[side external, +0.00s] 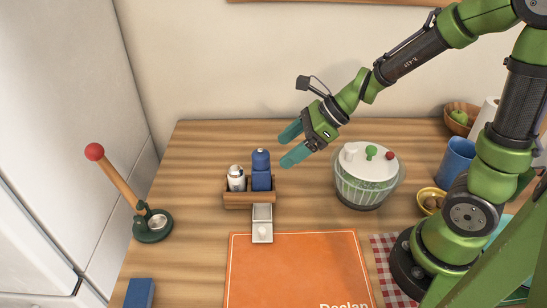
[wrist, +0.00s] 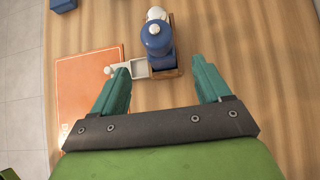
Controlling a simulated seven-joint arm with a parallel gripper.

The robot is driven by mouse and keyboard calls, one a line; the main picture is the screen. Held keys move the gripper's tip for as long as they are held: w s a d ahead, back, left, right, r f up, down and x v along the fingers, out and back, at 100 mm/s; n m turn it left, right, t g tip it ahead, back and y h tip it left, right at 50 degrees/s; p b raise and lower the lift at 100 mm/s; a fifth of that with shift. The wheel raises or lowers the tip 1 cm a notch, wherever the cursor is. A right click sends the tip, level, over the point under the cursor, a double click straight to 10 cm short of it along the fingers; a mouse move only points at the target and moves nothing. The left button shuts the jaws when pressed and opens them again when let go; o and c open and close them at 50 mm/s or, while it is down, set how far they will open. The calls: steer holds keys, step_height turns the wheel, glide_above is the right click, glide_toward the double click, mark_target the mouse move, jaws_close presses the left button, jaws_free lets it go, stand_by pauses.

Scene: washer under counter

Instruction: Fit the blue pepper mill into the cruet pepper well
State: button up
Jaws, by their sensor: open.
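The blue pepper mill (side external: 261,170) stands upright in the right-hand part of the wooden cruet (side external: 249,198). The cruet's front wall hides its base, so I cannot tell how deep it sits. In the wrist view the mill (wrist: 158,40) is seen from above, beyond and between my fingers. A white, silver-topped shaker (side external: 236,179) stands beside it on the left. My gripper (side external: 286,147) is open and empty, up and to the right of the mill, apart from it.
A small white drawer-like tray (side external: 262,224) juts from the cruet's front towards an orange mat (side external: 290,270). A salad spinner (side external: 367,180) stands to the right. A red-knobbed lever tool (side external: 150,225) stands at the left. The counter behind the cruet is clear.

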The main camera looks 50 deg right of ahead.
steer(key=s+d+r+n+h, duration=0.1)
steer(key=s+r+n, duration=0.4)
steer(key=n, duration=0.6)
steer(key=s+r+n+h, duration=0.3)
steer(key=s+r+n, duration=0.2)
steer(key=n, duration=0.7)
steer(key=shift+s+d+r+t, duration=0.25)
steer(key=shift+s+d+t, duration=0.15)
steer(key=shift+s, duration=0.55)
